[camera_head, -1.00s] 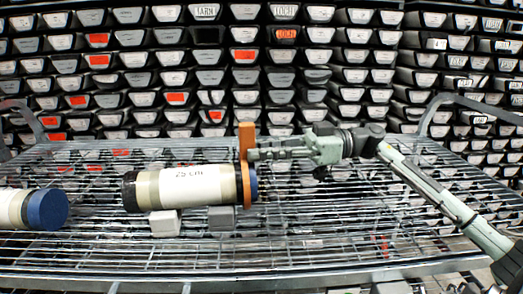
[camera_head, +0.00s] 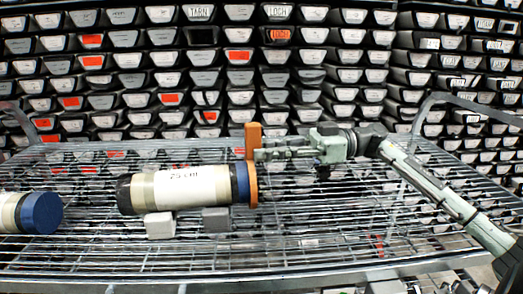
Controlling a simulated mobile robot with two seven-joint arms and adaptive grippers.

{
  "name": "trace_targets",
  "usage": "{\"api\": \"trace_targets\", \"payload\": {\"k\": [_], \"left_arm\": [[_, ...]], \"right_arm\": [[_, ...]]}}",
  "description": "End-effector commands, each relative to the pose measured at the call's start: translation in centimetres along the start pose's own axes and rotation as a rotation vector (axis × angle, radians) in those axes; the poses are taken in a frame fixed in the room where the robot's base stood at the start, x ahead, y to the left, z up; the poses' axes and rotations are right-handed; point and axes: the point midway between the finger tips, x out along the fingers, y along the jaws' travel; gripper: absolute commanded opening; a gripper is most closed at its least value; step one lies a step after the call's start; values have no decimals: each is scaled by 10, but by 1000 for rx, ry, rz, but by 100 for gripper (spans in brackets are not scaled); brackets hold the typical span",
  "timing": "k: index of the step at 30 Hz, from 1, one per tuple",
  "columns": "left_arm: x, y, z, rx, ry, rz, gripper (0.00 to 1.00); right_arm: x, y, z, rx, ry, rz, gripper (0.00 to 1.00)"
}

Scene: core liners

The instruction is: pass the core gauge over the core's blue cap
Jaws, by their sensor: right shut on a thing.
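The core (camera_head: 190,188) is a white-wrapped cylinder with a printed label, lying level on two small blocks on the wire rack. Its left end is black, and its blue cap (camera_head: 241,183) is at the right end. The core gauge (camera_head: 251,160) is an orange-brown ring with an upright tab, standing at the right face of the cap. The blue band shows left of it; I cannot tell whether its ring still overlaps the cap's edge. My right gripper (camera_head: 262,154) comes from the right and is shut on the gauge's tab. My left gripper is not in view.
A second core with a blue cap (camera_head: 41,213) lies at the left edge. The support blocks are pale (camera_head: 159,225) and grey (camera_head: 216,219). Shelves of labelled core boxes (camera_head: 210,75) fill the back.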

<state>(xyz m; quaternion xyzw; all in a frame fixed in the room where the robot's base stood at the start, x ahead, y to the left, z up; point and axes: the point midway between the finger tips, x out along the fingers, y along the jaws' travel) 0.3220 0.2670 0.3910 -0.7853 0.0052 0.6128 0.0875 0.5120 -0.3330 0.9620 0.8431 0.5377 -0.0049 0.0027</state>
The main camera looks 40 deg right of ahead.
Motion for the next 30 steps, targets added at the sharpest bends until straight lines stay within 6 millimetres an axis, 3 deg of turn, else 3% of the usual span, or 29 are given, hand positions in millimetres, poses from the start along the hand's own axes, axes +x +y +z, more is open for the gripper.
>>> {"api": "trace_targets", "payload": {"k": [30], "left_arm": [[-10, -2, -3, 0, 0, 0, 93]], "right_arm": [[-41, 0, -1, 0, 0, 1, 0]]}}
